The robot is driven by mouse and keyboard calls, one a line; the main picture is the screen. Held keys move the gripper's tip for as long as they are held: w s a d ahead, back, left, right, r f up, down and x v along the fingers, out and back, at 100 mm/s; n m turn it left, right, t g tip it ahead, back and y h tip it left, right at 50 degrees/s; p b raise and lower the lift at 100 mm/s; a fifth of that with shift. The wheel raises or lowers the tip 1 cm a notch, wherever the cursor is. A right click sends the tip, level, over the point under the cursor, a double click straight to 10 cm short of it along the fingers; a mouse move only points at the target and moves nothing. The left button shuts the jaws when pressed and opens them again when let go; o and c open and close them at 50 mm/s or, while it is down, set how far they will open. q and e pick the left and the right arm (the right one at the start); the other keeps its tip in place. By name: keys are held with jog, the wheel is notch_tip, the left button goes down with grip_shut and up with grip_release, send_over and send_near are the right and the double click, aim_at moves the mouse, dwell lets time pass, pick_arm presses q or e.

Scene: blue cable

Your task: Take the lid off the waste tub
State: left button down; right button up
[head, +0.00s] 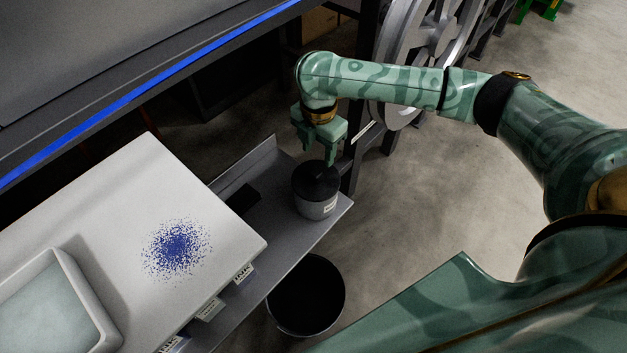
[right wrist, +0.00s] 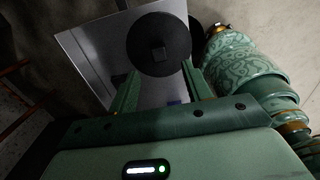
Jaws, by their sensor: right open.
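The waste tub (head: 317,207) is a small grey cylinder with a pale label on its front, standing upright on a grey metal shelf. Its round black lid (head: 316,181) sits on top. In the right wrist view the lid (right wrist: 146,37) shows as a black disc with a small square knob (right wrist: 158,54) near its middle. My right gripper (head: 322,157) is open and empty, above the back of the lid, fingers pointing down. In the right wrist view its fingers (right wrist: 160,85) show below the knob, apart from it. My left gripper is not in view.
A white table (head: 120,190) with scattered blue granules (head: 176,247) and a pale tray (head: 70,262) stands at left. An open black bin (head: 306,296) is on the floor below the shelf (head: 285,238). A dark frame and a large grey reel (head: 408,60) stand behind my arm.

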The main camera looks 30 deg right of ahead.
aim_at(316, 172)
notch_tip(316, 172, down, 3)
jog(key=shift+f+b, duration=0.1)
jog(key=shift+b, duration=0.4)
notch_tip(316, 172, down, 5)
jog(key=b, duration=0.3)
jog(key=shift+w+a+f+b, duration=0.1)
jog(key=shift+a+f+b, duration=0.05)
jog(key=shift+b, duration=0.2)
jog(key=shift+r, duration=0.25)
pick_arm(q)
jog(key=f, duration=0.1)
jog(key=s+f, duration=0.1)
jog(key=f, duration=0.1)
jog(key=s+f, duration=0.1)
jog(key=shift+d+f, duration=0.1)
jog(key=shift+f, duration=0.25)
pick_arm(e)
grip_shut()
